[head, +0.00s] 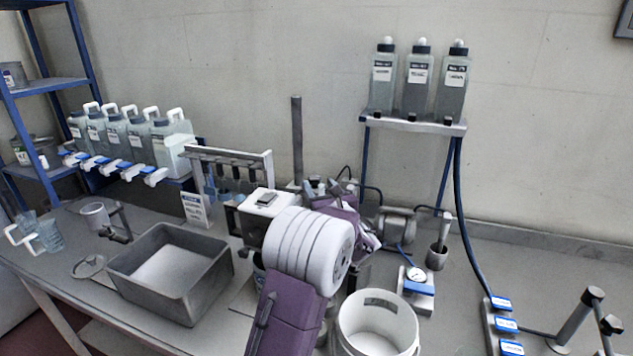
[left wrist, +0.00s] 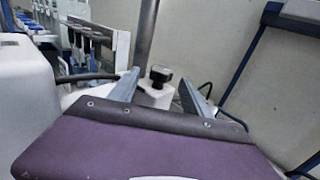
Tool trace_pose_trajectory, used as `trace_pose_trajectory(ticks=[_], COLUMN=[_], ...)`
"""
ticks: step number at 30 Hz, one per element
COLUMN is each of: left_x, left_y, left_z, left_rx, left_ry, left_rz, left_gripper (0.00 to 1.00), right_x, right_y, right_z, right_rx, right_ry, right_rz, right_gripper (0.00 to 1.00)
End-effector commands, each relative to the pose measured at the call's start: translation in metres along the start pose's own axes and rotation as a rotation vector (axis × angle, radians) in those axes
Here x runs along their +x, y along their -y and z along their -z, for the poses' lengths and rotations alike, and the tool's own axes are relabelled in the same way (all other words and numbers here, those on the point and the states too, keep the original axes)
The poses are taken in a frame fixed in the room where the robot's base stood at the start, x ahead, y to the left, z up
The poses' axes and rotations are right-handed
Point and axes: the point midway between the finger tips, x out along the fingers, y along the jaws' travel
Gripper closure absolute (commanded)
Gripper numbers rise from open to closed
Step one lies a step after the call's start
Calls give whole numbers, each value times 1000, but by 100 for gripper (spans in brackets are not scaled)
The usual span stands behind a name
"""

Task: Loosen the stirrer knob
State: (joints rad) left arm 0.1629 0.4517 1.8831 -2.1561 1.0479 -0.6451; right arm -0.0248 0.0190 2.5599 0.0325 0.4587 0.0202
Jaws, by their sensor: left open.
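The stirrer knob (left wrist: 160,73) is a small dark knob on a pale block beside a grey upright rod (left wrist: 147,30). My left gripper (left wrist: 160,88) is open, with one finger on each side of the knob in the left wrist view. The knob appears a little beyond the fingertips, and I see no clear contact. In the head view my left gripper (head: 320,187) is near the foot of the upright rod (head: 297,135), and my white and purple arm hides much of the stirrer. The knob cannot be made out there. My right gripper is not in view.
A grey basin (head: 205,292) and a white bucket (head: 405,345) stand at the front. A white box (head: 262,203) is left of my gripper. A gauge block (head: 420,300) and a steel cup (head: 437,258) are to the right. Bottles (head: 418,85) stand on a raised shelf (head: 400,124).

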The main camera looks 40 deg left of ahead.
Motion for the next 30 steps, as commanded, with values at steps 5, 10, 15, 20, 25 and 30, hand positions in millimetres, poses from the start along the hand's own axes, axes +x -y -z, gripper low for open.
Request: trace_pose_trajectory(ticks=[5,10,15,20,25,30], left_x=[23,27,27,27,27,27], left_y=[0,0,0,0,0,2], left_z=[0,0,0,0,0,-1], left_rx=[1,1,1,1,0,1], left_ry=[-1,0,0,0,0,-1], left_rz=[-1,1,1,1,-4,-45], left_gripper=[44,44,55,99,100,100], right_x=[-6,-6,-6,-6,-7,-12], right_y=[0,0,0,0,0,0], right_z=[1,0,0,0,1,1], right_rx=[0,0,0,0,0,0], right_ry=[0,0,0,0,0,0], right_rz=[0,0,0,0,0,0], right_gripper=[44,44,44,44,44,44])
